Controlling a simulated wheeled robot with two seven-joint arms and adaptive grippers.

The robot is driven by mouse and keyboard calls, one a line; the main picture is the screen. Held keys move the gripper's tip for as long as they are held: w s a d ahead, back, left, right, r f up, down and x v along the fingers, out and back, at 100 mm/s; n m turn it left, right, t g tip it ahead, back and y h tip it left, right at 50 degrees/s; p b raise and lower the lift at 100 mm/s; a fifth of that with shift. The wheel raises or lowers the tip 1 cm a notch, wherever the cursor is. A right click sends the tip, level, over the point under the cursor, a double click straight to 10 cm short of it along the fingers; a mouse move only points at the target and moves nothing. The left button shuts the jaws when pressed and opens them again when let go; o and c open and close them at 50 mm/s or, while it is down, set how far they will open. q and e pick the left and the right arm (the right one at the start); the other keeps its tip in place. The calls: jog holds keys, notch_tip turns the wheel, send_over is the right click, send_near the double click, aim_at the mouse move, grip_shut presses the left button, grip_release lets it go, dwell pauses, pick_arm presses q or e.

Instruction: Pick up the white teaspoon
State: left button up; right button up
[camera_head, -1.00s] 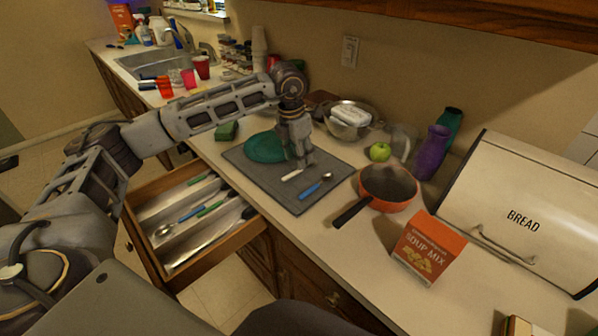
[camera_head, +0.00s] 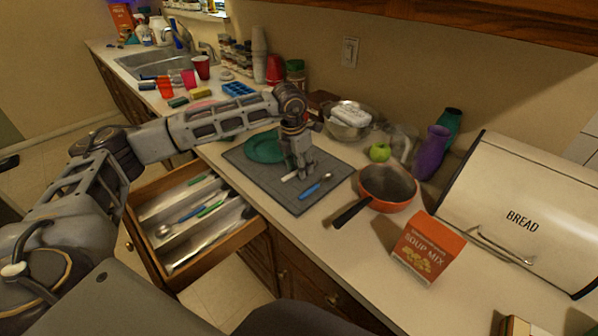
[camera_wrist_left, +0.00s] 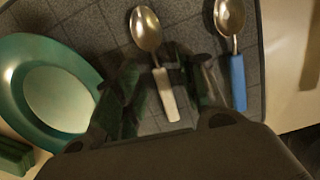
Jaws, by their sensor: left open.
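The white teaspoon (camera_wrist_left: 165,92) lies on the dark grey mat (camera_wrist_left: 188,36), with its metal bowl toward the top of the left wrist view. In the head view only part of its white handle (camera_head: 290,176) shows beside my gripper. My left gripper (camera_head: 301,174) points down over the mat and is open. In the left wrist view its two fingers (camera_wrist_left: 160,75) stand on either side of the white handle, with gaps between; I cannot tell their exact height above the mat. The right gripper is not in view.
A blue-handled spoon (camera_wrist_left: 237,75) lies close to the right finger. A green plate (camera_wrist_left: 85,75) is on the left. An orange pan (camera_head: 388,188), a green apple (camera_head: 380,152) and a metal bowl (camera_head: 349,124) stand nearby. An open cutlery drawer (camera_head: 235,238) juts out in front.

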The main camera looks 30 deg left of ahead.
pick_arm(q)
jog(key=shift+f, duration=0.1)
dwell(0.7)
grip_shut()
